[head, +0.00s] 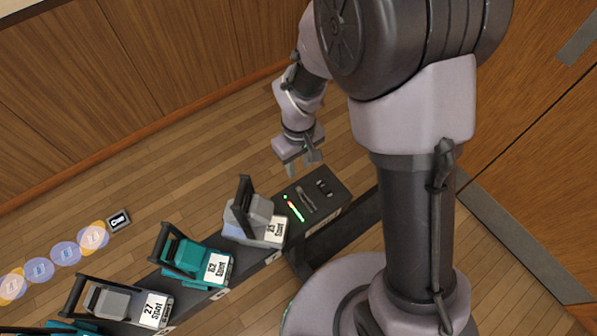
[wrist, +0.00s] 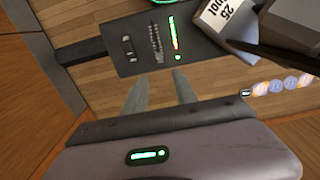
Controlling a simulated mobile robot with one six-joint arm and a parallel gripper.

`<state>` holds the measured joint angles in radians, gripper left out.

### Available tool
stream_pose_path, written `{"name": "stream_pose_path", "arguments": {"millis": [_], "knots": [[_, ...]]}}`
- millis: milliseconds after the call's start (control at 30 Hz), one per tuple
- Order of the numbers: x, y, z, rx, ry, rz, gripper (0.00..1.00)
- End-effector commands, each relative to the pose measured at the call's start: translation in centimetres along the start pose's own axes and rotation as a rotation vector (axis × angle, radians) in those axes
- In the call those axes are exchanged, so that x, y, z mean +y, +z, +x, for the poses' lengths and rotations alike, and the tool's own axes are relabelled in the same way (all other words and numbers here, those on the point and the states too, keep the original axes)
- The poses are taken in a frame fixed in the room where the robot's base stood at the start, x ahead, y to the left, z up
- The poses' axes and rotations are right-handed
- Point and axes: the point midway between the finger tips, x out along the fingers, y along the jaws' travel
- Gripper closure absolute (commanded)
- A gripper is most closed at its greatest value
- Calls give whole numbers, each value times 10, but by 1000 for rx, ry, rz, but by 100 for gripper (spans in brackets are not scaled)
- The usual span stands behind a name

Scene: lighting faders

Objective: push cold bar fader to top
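A dark fader panel (head: 338,193) stands at the end of a row of lamps; it also shows in the wrist view (wrist: 195,46). It carries a lit green and red strip (wrist: 175,38), a middle row of small parts (wrist: 155,42) and a short slotted piece (wrist: 128,48). I see no readable name on them, so I cannot tell which is the cold bar fader or where its cap sits. My gripper (head: 302,165) hangs above the panel's far side in the head view. In the wrist view its fingers (wrist: 160,88) are apart and empty, short of the panel.
A grey lamp (head: 252,215) labelled 25 stands close beside the panel. A teal lamp (head: 190,258) and another grey lamp (head: 105,300) follow to the left. A cue tag (head: 119,220) and coloured discs (head: 66,253) lie farther left. Wooden walls bound the floor.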

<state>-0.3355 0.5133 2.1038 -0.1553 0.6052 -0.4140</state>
Motion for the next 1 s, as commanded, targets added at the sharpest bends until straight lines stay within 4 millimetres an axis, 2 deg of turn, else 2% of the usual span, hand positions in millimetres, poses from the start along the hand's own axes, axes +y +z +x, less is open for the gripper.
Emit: {"name": "stream_pose_path", "arguments": {"millis": [33, 100, 233, 767, 867, 967, 1000], "knots": [[0, -1, -19, 3, 1, 0, 66], [0, 0, -35, 2, 0, 1, 66], [0, 0, -53, 0, 0, 0, 66], [0, 0, -58, 2, 0, 4, 66], [8, 8, -86, 53, 1, 91, 66], [19, 38, -146, 170, -7, 305, 66], [21, 57, -168, 224, -15, 405, 66]]}}
